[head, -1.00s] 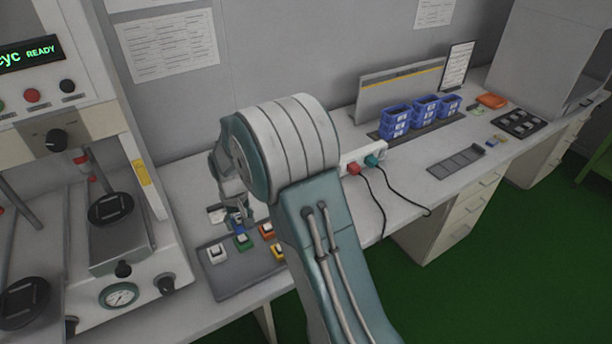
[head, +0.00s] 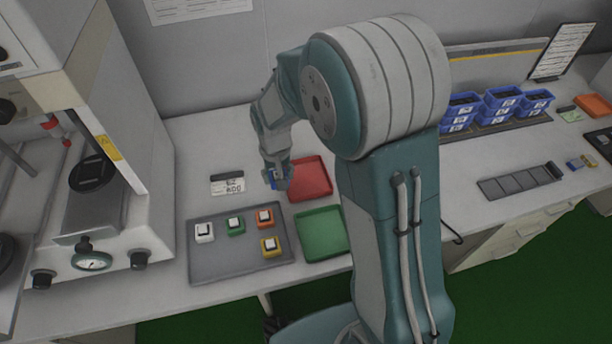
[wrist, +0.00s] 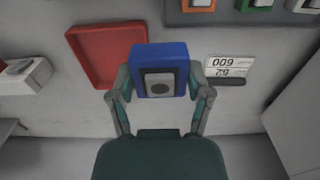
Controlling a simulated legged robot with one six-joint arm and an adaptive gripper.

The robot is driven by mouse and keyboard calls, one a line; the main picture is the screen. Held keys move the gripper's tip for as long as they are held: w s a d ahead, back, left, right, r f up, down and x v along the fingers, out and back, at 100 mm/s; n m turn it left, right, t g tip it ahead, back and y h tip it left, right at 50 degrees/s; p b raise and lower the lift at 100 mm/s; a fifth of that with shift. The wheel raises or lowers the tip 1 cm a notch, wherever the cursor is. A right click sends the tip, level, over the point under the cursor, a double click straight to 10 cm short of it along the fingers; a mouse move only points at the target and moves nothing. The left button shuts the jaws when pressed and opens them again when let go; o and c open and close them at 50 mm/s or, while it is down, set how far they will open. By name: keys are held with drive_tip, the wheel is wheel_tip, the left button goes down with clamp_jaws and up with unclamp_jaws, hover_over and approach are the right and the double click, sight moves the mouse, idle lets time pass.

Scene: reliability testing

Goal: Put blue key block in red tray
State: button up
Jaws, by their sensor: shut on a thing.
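In the wrist view the block sits between the two fingers (wrist: 160,85). In the head view the block (head: 272,177) is mostly hidden by the fingers, close to the left edge of the red tray. The red tray (head: 311,178) lies on the bench to the right of my gripper and looks empty, with part of it hidden by my arm. In the wrist view the tray (wrist: 100,52) is to the left of the block.
A grey tray (head: 212,262) holds white, green, orange and yellow key blocks. A green tray (head: 322,232) lies in front of the red one. A label card (head: 228,185) lies left of my gripper. A test machine (head: 125,150) stands at the left.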

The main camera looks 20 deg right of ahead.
drive_tip(key=w+d+f, duration=0.3)
drive_tip(key=w+d, duration=0.1)
drive_tip(key=d, duration=0.1)
hover_over(305, 180)
drive_tip(key=f, duration=0.4)
drive_tip(key=shift+s+a+f, duration=0.1)
drive_tip(key=shift+s+f, duration=0.05)
drive_tip(key=shift+s, duration=0.2)
drive_tip(key=shift+w+f, duration=0.25)
drive_tip(key=shift+f, duration=0.25)
wheel_tip(305, 180, down, 3)
drive_tip(key=shift+w+f, duration=0.1)
drive_tip(key=shift+f, duration=0.05)
drive_tip(key=shift+d, duration=0.25)
drive_tip(key=o, duration=1.2)
drive_tip(key=shift+f, duration=0.1)
drive_tip(key=shift+a, duration=0.1)
